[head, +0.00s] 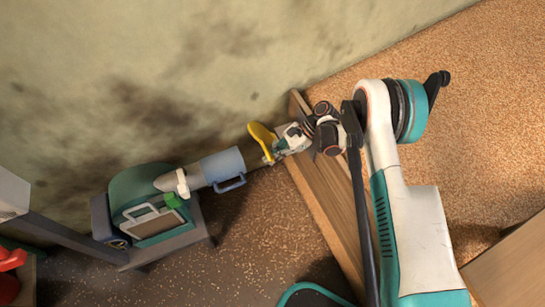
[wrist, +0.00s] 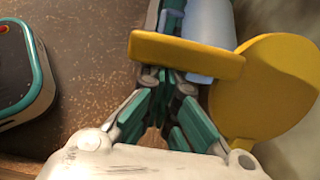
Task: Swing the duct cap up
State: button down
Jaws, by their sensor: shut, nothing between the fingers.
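The yellow duct cap (head: 262,138) is at the right end of the blue-grey duct (head: 222,165) in the head view. In the wrist view the cap (wrist: 275,85) is a round yellow disc right of my fingers, and a yellow bar (wrist: 185,55) crosses just beyond the fingertips. The duct (wrist: 208,35) shows behind the bar. My gripper (wrist: 163,76) is shut and empty, its tips close against the bar; I cannot tell whether they touch. In the head view my gripper (head: 280,146) is right beside the cap.
A green machine (head: 145,195) with a pale handle stands left of the duct, which has a blue handle (head: 230,184). A stained wall (head: 180,60) runs close behind. A wooden ledge (head: 325,200) lies under my arm. A dark, teal-edged object (wrist: 20,70) is left in the wrist view.

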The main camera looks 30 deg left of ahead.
jog(key=shift+s+a+r, duration=0.25)
jog(key=shift+a+r, duration=0.05)
jog(key=shift+r, duration=0.15)
jog(key=w+d+r+t, duration=0.2)
jog(key=w+d+r, duration=0.5)
jog(key=r, duration=0.4)
jog(key=w+d+r+t, duration=0.2)
jog(key=w+d+r, duration=0.45)
jog(key=r, duration=0.45)
jog(key=s+d+r+n+t, duration=0.2)
jog(key=d+r+t, duration=0.2)
jog(key=d+r, duration=0.8)
jog(key=s+d+r+n+t+h, duration=0.1)
jog(key=s+d+r+t+h, duration=0.1)
jog(key=s+d+r, duration=0.3)
jog(key=s+d+r+n+t+h, duration=0.1)
jog(key=s+d+r+t, duration=0.2)
jog(key=d, duration=0.4)
jog(key=s+d+f+n+t+h, duration=0.1)
jog(key=s+d+n+t+h, duration=0.2)
jog(key=s+d, duration=0.8)
jog(key=shift+s+d, duration=0.35)
jog(key=shift+s, duration=0.4)
